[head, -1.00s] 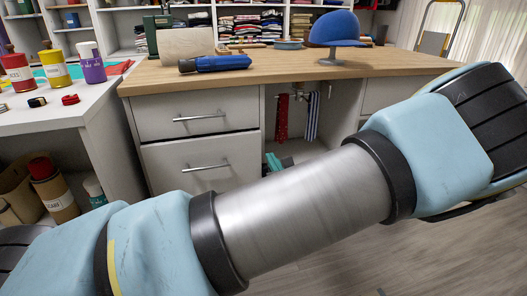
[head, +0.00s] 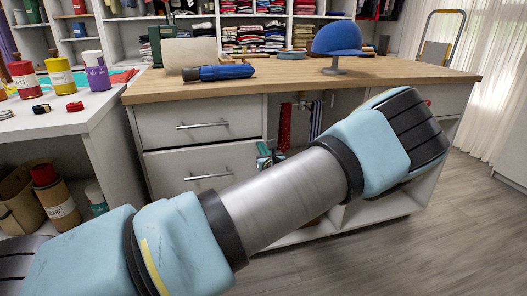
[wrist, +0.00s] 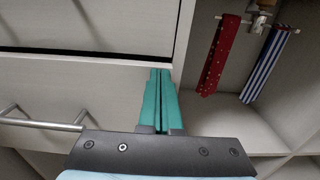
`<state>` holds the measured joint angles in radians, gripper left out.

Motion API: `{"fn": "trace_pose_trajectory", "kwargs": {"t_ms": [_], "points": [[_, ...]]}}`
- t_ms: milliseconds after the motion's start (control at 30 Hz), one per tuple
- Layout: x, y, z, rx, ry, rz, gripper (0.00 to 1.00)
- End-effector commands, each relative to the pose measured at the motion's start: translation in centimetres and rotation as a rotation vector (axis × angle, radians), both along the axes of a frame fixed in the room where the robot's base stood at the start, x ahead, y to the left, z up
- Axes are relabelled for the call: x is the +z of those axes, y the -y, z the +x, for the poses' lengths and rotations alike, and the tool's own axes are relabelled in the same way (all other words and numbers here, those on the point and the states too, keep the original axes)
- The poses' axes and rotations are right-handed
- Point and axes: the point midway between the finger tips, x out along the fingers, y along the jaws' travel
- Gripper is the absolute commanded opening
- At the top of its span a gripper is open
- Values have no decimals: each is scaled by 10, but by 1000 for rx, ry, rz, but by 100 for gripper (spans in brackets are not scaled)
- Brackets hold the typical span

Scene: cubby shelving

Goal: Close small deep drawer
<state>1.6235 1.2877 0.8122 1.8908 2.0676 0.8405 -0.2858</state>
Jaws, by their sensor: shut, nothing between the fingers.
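The desk's left cabinet has two stacked drawers with bar handles. The lower, deeper drawer (head: 165,170) shows its handle (head: 208,177) in the head view. The upper drawer (head: 165,122) is directly above it. In the wrist view a dark gap runs above the lower drawer's front (wrist: 85,85), and I cannot tell how far it stands out. My gripper (wrist: 161,73) has teal fingers pressed together and empty, at that front's upper right edge. I cannot tell if they touch it. In the head view the gripper (head: 264,153) is partly hidden by my arm.
A red tie (head: 285,125) and a striped tie (head: 316,120) hang in the open bay right of the drawers. A white table (head: 50,125) with paint jars stands close on the left. A blue cap (head: 338,36) is on the desktop (head: 400,80). Floor (head: 460,215) at right is clear.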

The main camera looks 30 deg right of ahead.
Motion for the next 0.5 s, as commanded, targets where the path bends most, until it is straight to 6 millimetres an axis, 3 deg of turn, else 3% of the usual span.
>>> {"fn": "trace_pose_trajectory", "kwargs": {"t_ms": [233, 500], "points": [[0, 0, 2, 0, 0, 0, 0], [1, 6, 34, 0, 0, -1, 0]]}}
